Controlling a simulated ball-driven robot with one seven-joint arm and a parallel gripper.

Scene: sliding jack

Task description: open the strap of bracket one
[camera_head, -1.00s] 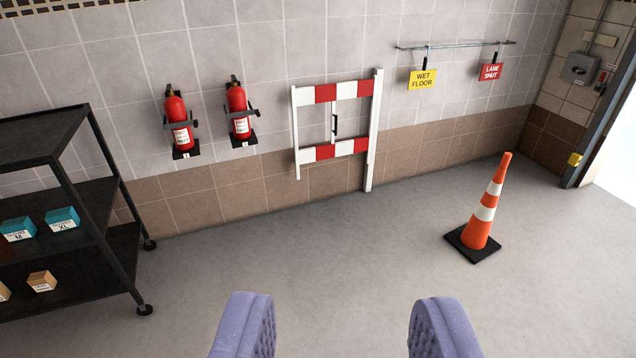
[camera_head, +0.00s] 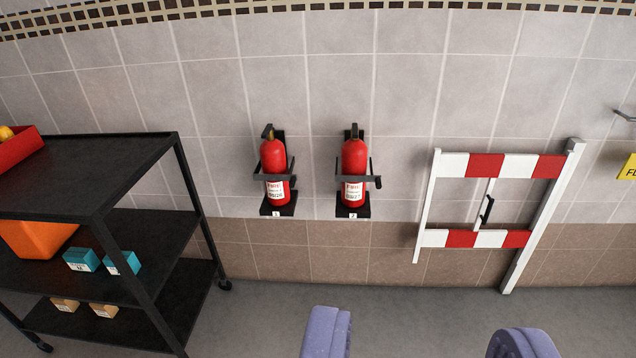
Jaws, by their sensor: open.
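Two red fire extinguishers hang upright side by side on the wall, each in a black bracket with a small white number label on its base. The left bracket's label (camera_head: 277,214) looks like a 1, and the right bracket's label (camera_head: 352,216) looks like a 2. A dark strap (camera_head: 275,181) crosses the front of the left extinguisher (camera_head: 273,158). Another dark strap (camera_head: 352,179) crosses the right extinguisher (camera_head: 355,155), with a dark knob at its right end. The left strap's latch is too small to make out. My gripper (camera_head: 425,330) is open and empty, apart from both brackets and low in the picture.
A black shelf cart (camera_head: 85,211) with several boxes stands on the left. A red-and-white barrier (camera_head: 486,167) stands at the wall on the right. A yellow sign (camera_head: 627,168) is cut off at the right edge. The grey floor (camera_head: 265,308) below the extinguishers is clear.

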